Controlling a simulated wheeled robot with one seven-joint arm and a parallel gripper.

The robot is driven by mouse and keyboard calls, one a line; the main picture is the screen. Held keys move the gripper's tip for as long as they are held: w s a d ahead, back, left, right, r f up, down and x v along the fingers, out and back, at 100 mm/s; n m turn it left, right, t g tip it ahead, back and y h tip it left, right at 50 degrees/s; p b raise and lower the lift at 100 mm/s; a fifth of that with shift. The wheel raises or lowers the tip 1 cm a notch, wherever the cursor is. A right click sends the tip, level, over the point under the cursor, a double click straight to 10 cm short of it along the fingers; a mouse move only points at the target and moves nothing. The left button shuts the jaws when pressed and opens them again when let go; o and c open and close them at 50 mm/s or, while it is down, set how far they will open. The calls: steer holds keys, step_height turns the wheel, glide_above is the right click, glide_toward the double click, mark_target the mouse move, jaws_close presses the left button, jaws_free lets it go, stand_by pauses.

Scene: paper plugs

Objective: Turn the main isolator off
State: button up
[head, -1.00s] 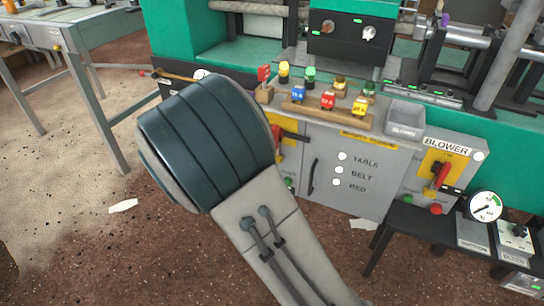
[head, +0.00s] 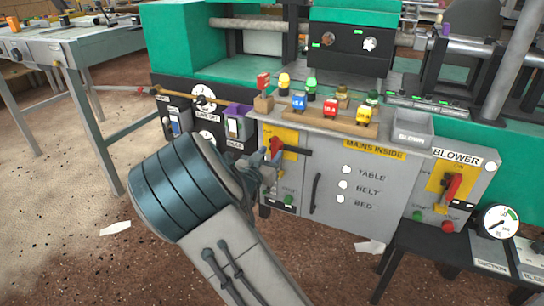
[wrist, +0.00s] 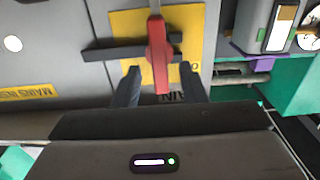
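The main isolator is a red handle (head: 277,147) on a yellow plate (head: 290,137), at the upper left of the grey cabinet marked MAINS INSIDE. A black bar sticks out sideways behind the handle. My gripper (head: 268,160) is at the handle's left and lower side in the head view, partly covering the plate. In the wrist view, which is upside down, the red handle (wrist: 158,62) points between the two dark fingers of my gripper (wrist: 160,86). The fingers are apart, with a gap on each side of the handle. How deep the handle sits between them is unclear.
A second red handle (head: 453,187) is on the BLOWER box at the right. A shelf (head: 330,118) with several coloured blocks is above. A gauge panel (head: 207,138) with switches is to the left.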

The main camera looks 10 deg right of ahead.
steer(key=shift+x, duration=1.2)
jaws_close()
